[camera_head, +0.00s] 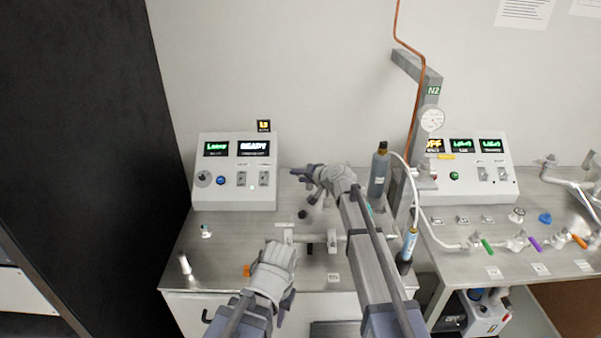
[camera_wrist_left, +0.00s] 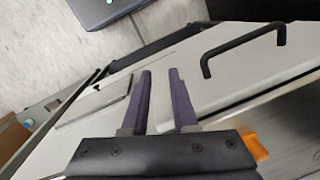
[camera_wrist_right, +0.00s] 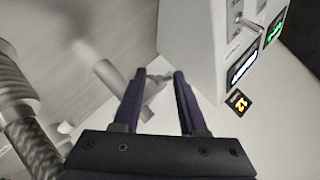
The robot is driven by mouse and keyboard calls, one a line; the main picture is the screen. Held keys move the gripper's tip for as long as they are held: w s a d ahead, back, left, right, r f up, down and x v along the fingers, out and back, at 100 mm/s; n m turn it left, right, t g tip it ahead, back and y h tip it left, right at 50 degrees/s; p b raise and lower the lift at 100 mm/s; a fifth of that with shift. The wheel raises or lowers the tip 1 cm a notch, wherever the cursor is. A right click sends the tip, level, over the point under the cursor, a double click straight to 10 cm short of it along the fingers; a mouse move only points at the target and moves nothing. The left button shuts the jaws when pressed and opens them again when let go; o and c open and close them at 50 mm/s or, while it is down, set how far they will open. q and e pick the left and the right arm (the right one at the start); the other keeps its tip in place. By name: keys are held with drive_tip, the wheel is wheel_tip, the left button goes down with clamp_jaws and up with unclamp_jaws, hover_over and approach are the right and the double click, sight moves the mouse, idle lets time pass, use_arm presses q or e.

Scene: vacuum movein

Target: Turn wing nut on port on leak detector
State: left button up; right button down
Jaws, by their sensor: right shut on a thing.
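The leak detector console (camera_head: 262,190) stands at the back left of the metal bench, its screens lit and one reading READY. My right gripper (camera_head: 308,174) is over the bench just right of the console. In the right wrist view its fingers (camera_wrist_right: 159,76) are shut on a small grey thing (camera_wrist_right: 158,79), which looks like the wing nut. A blurred pale metal pipe (camera_wrist_right: 118,85) is beside the left finger; I cannot tell whether it is the port. My left gripper (camera_head: 284,307) is at the bench's front edge. In the left wrist view its fingers (camera_wrist_left: 160,75) are apart and empty.
A metal pipe fitting (camera_head: 315,242) lies across the bench between my arms. An orange knob (camera_head: 247,270) is at the front edge, above a black cabinet handle (camera_wrist_left: 240,42). Another console (camera_head: 470,190) is farther right.

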drive_tip(key=shift+h, duration=0.3)
drive_tip(key=shift+c, duration=2.2)
unclamp_jaws()
drive_tip(key=p+v, duration=0.4)
drive_tip(key=v, duration=0.3)
drive_tip(key=shift+s+d+r, duration=0.2)
drive_tip(key=shift+s+d, duration=0.05)
drive_tip(key=shift+c, duration=0.2)
